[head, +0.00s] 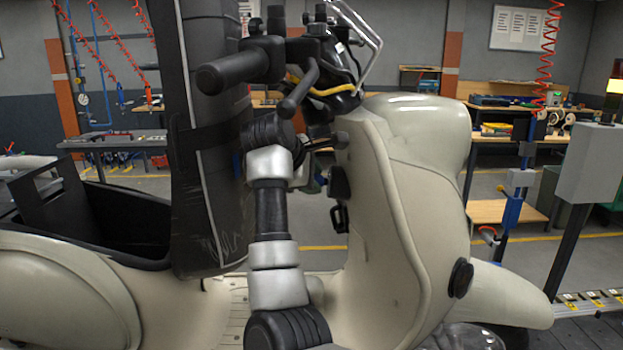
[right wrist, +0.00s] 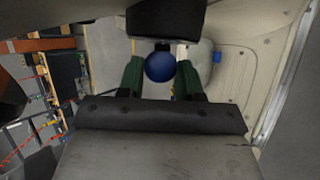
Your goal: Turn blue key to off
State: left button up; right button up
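The blue key (right wrist: 160,67) shows in the right wrist view as a round blue knob under a dark block. My right gripper (right wrist: 160,80) has one green finger on each side of it. The fingers are apart with the knob between them, and I cannot tell whether they press on it. In the head view my right arm rises in front of the cream scooter (head: 400,200), its hand beside the inner side of the front shield, below the handlebar. The key cannot be made out there. My left gripper is not in view.
The scooter's black seat (head: 205,150) stands raised at the left of my arm, above an open dark compartment (head: 115,215). The handlebar grip (head: 225,75) hangs over my wrist. A grey box on a post (head: 590,165) stands at the right. Workbenches line the back.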

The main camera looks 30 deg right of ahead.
jog(key=shift+c, duration=1.3)
jog(key=shift+o, duration=1.2)
jog(key=shift+c, duration=0.6)
jog(key=shift+r+g+p, duration=0.2)
jog(key=shift+g+p, duration=0.1)
jog(key=shift+p, duration=0.4)
jog(key=g+y+p, duration=0.1)
jog(key=p, duration=0.2)
jog(key=shift+n, duration=0.4)
jog(key=shift+w+f+y, duration=0.1)
jog(key=shift+y, duration=0.2)
jog(key=shift+p, duration=0.3)
jog(key=shift+f, duration=0.1)
